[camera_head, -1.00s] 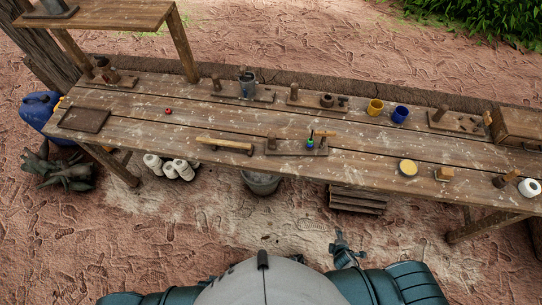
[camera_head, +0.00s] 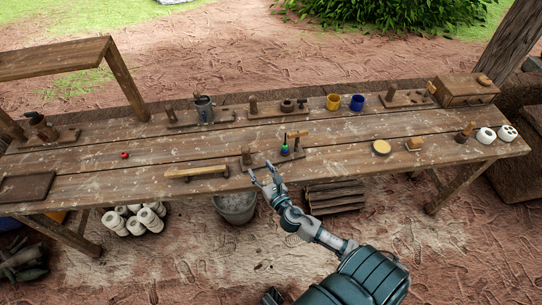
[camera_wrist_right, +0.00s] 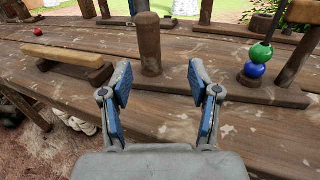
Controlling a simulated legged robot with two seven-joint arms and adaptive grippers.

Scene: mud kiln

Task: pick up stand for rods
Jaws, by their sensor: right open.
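I cannot tell for certain which piece is the stand for rods. A wooden board (camera_head: 268,163) near the front edge of the table carries an upright wooden cylinder (camera_head: 246,156) and stacked blue and green balls (camera_head: 284,147). In the right wrist view the cylinder (camera_wrist_right: 149,45) stands upright just beyond my fingers, and the balls (camera_wrist_right: 259,60) are to the right. My right gripper (camera_head: 262,171) is open and empty at the front of this board; its fingers (camera_wrist_right: 160,82) are spread on either side of the cylinder's line, apart from it.
A pale wooden bar on feet (camera_head: 196,172) lies to the left. More boards with tools, a metal cup (camera_head: 205,108), yellow (camera_head: 333,101) and blue mugs (camera_head: 357,102) stand along the back. A bucket (camera_head: 236,206) is under the table.

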